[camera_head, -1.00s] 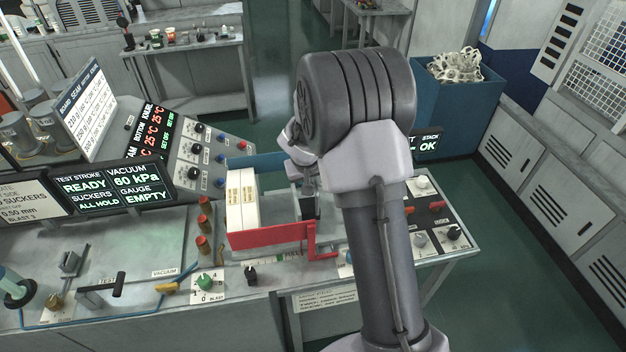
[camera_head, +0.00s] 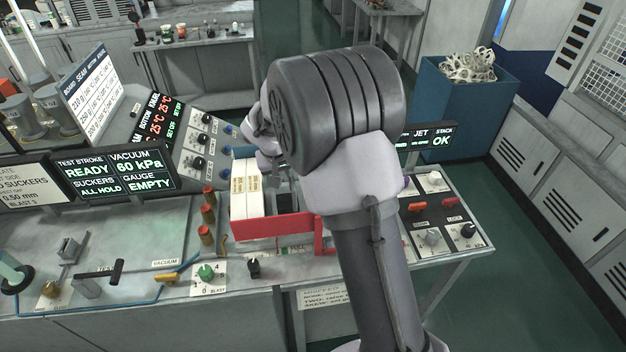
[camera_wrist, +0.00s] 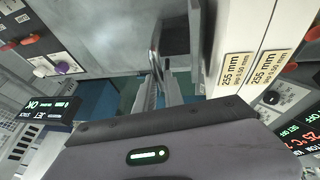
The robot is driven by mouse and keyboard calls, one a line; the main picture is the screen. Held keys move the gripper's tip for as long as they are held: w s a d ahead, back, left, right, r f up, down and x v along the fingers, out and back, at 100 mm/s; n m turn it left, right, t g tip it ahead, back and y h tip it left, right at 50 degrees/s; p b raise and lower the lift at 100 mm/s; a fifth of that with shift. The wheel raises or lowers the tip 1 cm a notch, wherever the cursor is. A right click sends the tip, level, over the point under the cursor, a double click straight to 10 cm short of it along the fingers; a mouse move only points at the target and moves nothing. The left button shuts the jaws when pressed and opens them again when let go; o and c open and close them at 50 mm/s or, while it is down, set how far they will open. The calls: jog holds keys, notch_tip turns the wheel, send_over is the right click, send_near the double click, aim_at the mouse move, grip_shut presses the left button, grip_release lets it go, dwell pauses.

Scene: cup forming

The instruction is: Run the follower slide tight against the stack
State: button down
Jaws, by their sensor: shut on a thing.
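The stack (camera_head: 246,190) is white blanks with yellow labels, upright at the left end of a red-fronted magazine (camera_head: 270,228). In the wrist view the stack (camera_wrist: 249,35) stands at the right, with labels reading 255 mm. The follower slide (camera_wrist: 203,45) shows as a grey upright plate beside the stack's face; whether they touch is unclear. In the head view a dark block (camera_head: 286,202) of the slide sits right of the stack with a gap between. My gripper (camera_wrist: 160,75) is shut on the slide's upright metal grip; my arm hides most of this in the head view.
Orange-topped posts (camera_head: 207,215) stand just left of the magazine. A display (camera_head: 110,177) reads READY, 60 kPa and EMPTY. A switch panel (camera_head: 435,222) lies to the right, and a blue bin (camera_head: 465,105) of scrap stands behind it.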

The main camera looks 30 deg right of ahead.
jog(key=shift+w+a, duration=0.15)
jog(key=shift+a, duration=0.45)
jog(key=shift+w+a, duration=0.15)
jog(key=shift+a, duration=0.4)
jog(key=c, duration=1.5)
grip_release()
jog(key=shift+a, duration=0.1)
jog(key=shift+o, duration=0.2)
jog(key=p+v, duration=0.2)
jog(key=v, duration=1.5)
jog(key=shift+r, duration=0.2)
